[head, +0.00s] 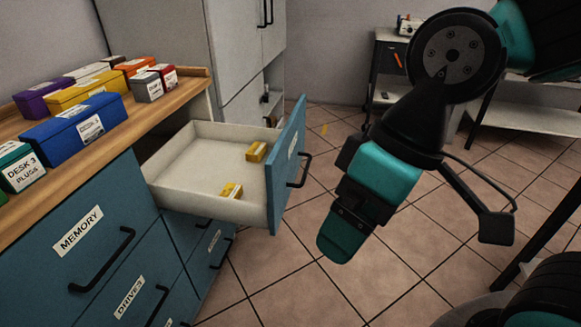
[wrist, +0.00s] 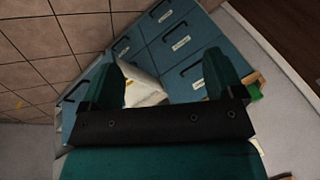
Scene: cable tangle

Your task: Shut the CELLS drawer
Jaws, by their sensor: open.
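One drawer (head: 210,140) of the blue cabinet stands pulled far out in the head view. In the wrist view the open drawer (wrist: 145,90) shows between my two teal fingers, partly hidden.
Shut drawers labelled MEMORY (head: 85,235) and DRIVES (head: 128,298) have protruding black handles. The wooden worktop (head: 80,160) holds several coloured boxes. A grey cabinet (head: 235,50) stands behind. The tiled floor (head: 300,270) right of the drawer is clear; a bench (head: 530,118) stands far right.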

